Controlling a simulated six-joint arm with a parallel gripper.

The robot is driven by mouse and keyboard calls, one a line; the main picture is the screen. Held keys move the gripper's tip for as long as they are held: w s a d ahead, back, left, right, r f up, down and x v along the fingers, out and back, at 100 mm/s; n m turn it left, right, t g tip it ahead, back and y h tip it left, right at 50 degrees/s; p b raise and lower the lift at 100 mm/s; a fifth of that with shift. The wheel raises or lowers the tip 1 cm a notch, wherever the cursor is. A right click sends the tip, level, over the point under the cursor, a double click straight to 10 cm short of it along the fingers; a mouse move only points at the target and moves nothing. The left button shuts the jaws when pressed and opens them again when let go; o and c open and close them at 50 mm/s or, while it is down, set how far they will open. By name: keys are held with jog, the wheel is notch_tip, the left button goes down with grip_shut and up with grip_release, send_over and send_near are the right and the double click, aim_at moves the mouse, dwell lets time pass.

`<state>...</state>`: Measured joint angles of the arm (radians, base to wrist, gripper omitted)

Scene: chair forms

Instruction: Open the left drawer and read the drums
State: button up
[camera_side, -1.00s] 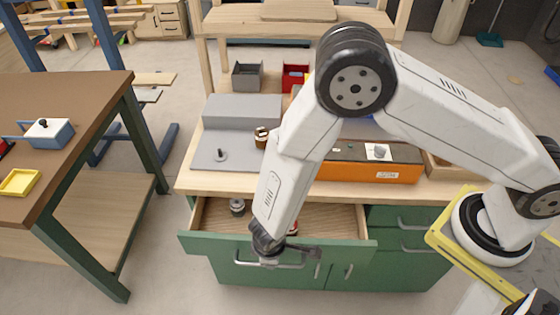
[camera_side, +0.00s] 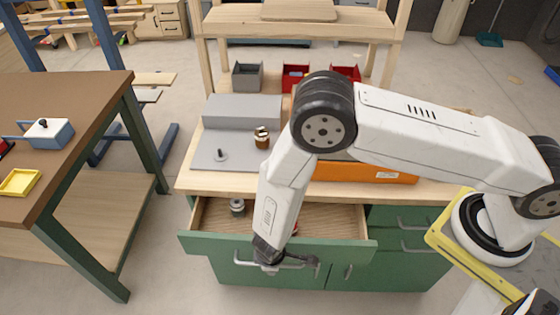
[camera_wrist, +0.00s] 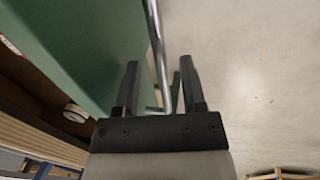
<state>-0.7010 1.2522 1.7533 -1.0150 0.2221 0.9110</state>
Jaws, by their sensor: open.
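The left drawer (camera_side: 210,243) has a green front and stands pulled out of the green cabinet. Its pale wood floor shows. A small grey metal cylinder (camera_side: 237,206) stands inside at the left; a small reddish thing beside my arm is mostly hidden. My gripper (camera_side: 308,262) is at the drawer's front, low by its bar handle. In the wrist view, my gripper's (camera_wrist: 160,85) two dark fingers are apart, with the metal handle (camera_wrist: 158,50) running between them beside the green front (camera_wrist: 85,45). A round white-rimmed thing (camera_wrist: 75,112) shows inside the drawer.
The worktop above holds a grey stepped block (camera_side: 240,108), a brown cylinder (camera_side: 262,138) and an orange box (camera_side: 365,172), partly behind my arm. Grey (camera_side: 247,77) and red bins stand behind. A brown table (camera_side: 75,95) stands left. Floor before the drawer is clear.

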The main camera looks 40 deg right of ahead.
grip_shut()
dwell(1.4)
